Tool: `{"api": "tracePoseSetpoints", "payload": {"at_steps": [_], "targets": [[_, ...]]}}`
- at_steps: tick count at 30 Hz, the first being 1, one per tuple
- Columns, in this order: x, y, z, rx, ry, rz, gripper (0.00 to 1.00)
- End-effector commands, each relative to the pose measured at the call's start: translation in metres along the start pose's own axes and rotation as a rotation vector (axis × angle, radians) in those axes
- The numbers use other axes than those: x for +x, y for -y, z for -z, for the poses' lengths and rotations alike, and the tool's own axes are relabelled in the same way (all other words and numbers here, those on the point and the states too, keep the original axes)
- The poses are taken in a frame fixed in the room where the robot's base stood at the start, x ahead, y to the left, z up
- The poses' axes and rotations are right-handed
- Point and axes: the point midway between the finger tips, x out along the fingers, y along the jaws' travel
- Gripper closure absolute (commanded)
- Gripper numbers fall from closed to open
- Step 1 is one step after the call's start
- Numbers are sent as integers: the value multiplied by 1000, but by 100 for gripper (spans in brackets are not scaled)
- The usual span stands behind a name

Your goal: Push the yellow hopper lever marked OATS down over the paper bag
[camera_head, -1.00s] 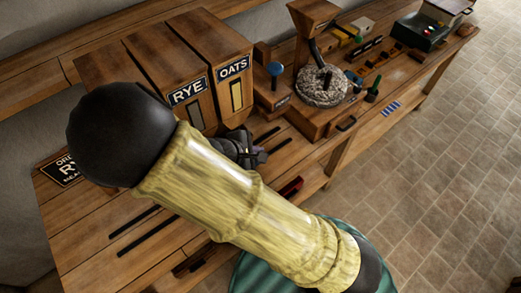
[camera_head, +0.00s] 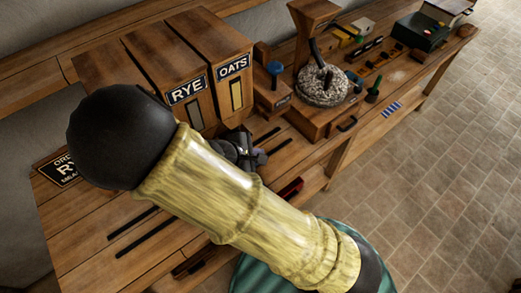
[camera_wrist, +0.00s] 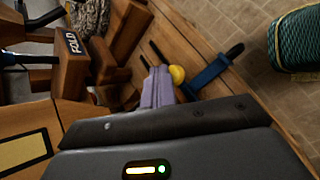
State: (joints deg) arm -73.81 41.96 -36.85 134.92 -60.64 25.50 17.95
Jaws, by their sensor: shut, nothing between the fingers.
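The OATS hopper (camera_head: 216,48) stands on the bench beside the RYE hopper, with a dark label and a yellow strip (camera_head: 237,95) on its front. My gripper (camera_head: 258,155) is in front of and below the OATS hopper, partly hidden by my arm. In the wrist view its pale lavender fingers (camera_wrist: 159,88) are shut and empty. A round yellow knob (camera_wrist: 177,74) shows close beside the fingertips; it may be the lever's end. I cannot tell whether they touch. The rest of the lever is hidden. I cannot make out a paper bag in either view.
The RYE hopper (camera_head: 163,62) stands left of OATS. A wooden block marked FOLD (camera_wrist: 73,62) and a blue bar (camera_wrist: 207,76) show in the wrist view. A round grey stone (camera_head: 322,90) and small tools crowd the bench to the right. The tiled floor (camera_head: 450,150) is clear.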

Motion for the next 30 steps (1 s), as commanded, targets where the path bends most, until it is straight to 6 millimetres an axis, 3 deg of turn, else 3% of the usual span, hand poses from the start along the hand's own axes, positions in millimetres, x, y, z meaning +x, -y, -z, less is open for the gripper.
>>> {"api": "tracePoseSetpoints", "payload": {"at_steps": [30], "targets": [[7, 6, 5, 0, 1, 1, 100]]}}
